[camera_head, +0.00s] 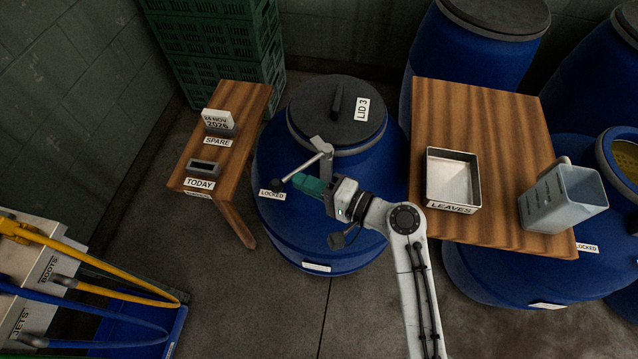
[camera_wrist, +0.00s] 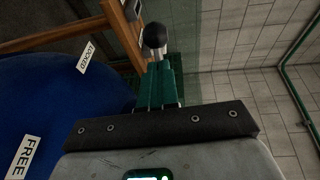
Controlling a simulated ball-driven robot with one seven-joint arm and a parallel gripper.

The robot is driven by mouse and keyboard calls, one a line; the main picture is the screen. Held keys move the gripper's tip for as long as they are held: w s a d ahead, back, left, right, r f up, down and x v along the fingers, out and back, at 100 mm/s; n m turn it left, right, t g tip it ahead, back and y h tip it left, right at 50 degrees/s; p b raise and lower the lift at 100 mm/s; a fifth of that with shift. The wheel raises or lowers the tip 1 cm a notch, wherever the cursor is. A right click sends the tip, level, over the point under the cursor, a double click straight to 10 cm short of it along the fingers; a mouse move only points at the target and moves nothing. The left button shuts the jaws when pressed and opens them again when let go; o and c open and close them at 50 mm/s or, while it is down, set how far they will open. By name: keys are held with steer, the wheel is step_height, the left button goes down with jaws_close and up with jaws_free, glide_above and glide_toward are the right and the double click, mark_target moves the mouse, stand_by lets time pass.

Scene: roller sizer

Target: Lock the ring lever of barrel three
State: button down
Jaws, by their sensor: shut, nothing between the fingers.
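Barrel three (camera_head: 330,225) is a blue drum with a dark lid marked LID 3 (camera_head: 335,105) and a grey ring around it. The ring lever (camera_head: 302,168) is a grey bar that slants down-left to a black knob beside the LOCKED label (camera_head: 271,194). The wrist view shows the black knob (camera_wrist: 153,36) just beyond my fingertips, and the LOCKED label (camera_wrist: 90,57) and FREE label (camera_wrist: 24,156) on the barrel at left. My gripper (camera_head: 306,185) has green fingers, shut and empty, close to the lever's outer part; I cannot tell whether they touch it.
A small wooden table (camera_head: 230,140) with SPARE and TODAY holders stands left of the barrel. A wooden table (camera_head: 480,110) at right bears a LEAVES tray (camera_head: 452,180) and a grey jug (camera_head: 565,198). Green crates (camera_head: 215,40) stand behind; other blue barrels stand at right.

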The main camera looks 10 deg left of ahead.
mark_target(293, 173)
steer(key=a, duration=0.1)
steer(key=w+a, duration=0.1)
steer(key=a+t, duration=0.1)
steer(key=shift+w+a+f+m, duration=0.1)
steer(key=shift+w+a+m, duration=0.15)
steer(key=shift+w+m, duration=0.15)
steer(key=shift+w+a+m+t+h+b, duration=0.3)
steer(key=shift+w+m+t+h, duration=0.1)
steer(key=shift+t+h, duration=0.1)
steer(key=shift+w+a+b, duration=0.4)
steer(key=shift+w, duration=0.3)
steer(key=shift+w+a+b, duration=0.35)
steer(key=shift+w+a, duration=0.05)
steer(key=shift+w, duration=0.35)
